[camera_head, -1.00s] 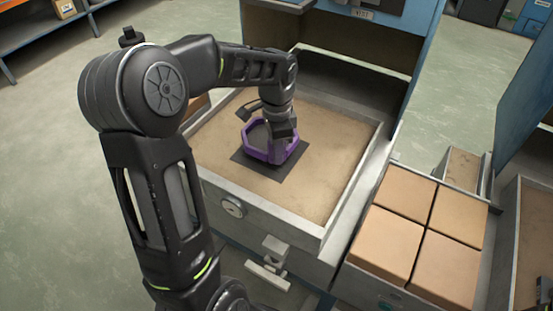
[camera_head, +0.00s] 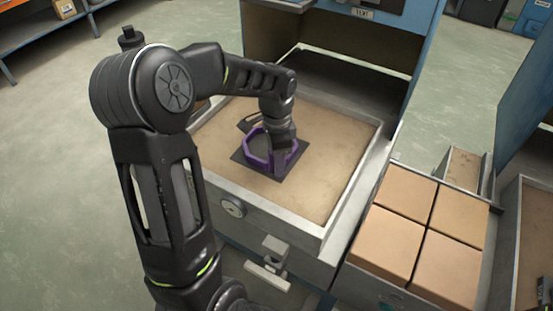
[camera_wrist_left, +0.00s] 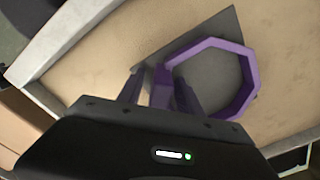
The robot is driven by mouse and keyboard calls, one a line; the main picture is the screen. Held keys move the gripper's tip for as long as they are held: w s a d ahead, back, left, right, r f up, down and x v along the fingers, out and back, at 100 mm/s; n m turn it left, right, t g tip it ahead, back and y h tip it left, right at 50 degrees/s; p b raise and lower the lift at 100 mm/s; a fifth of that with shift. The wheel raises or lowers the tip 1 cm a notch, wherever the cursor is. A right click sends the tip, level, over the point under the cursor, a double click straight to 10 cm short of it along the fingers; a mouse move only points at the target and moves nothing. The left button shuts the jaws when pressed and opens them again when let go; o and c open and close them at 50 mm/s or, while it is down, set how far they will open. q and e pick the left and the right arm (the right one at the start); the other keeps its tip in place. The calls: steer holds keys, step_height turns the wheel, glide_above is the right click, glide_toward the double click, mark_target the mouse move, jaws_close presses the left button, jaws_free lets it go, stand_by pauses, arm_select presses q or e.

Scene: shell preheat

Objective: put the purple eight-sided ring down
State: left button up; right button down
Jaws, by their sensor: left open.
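The purple eight-sided ring (camera_head: 250,158) lies flat on a dark square mat (camera_head: 297,172) in the sandy-floored open drawer. The left wrist view shows the ring (camera_wrist_left: 250,75) on the mat (camera_wrist_left: 228,25) too. My left gripper (camera_head: 279,168) is low at the ring's near right side, pointing down. In the left wrist view its two fingers (camera_wrist_left: 160,90) stand apart, on either side of one wall of the ring. The gripper is open, and the fingers hide part of that wall. My right gripper is not recognisable in any view.
The drawer's raised grey rim (camera_head: 352,212) surrounds the sandy floor. Several tan blocks (camera_head: 396,240) fill a tray at the right. A blue cabinet (camera_head: 420,50) stands behind. A small dark part (camera_head: 543,292) shows at the lower right edge.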

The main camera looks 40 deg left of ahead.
arm_select(q)
steer(key=shift+r, duration=0.1)
step_height(320, 180, up, 12)
steer(key=shift+r+p, duration=0.1)
steer(key=shift+p, duration=0.65)
stand_by(1.4)
